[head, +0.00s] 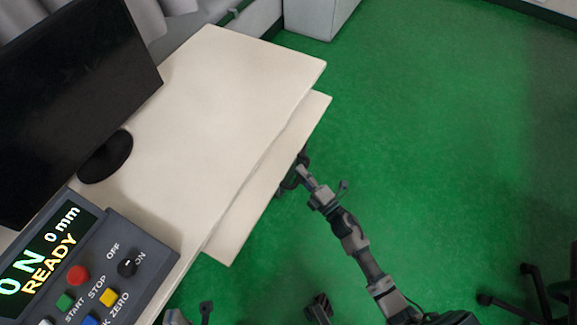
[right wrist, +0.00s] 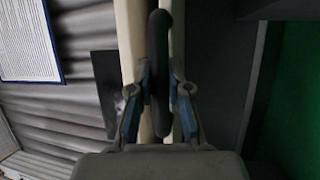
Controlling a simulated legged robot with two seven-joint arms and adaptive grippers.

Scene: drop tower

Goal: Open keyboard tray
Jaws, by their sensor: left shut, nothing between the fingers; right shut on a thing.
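The keyboard tray (head: 236,232) is a cream board under the desk top, and a strip of it sticks out past the desk's front edge. My right gripper (head: 298,173) is at the tray's front edge in the head view. In the right wrist view its fingers (right wrist: 159,95) are shut on a dark, rounded handle (right wrist: 160,55) in front of the cream board edge. My left gripper (head: 192,315) shows only in part at the bottom of the head view, shut and empty, apart from the tray.
The cream desk top (head: 215,105) carries a black monitor (head: 75,95) and a grey control box (head: 120,255) with a lit display reading READY. Dark chair legs (head: 530,295) stand at the lower right. The green floor (head: 430,120) right of the desk is mostly clear.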

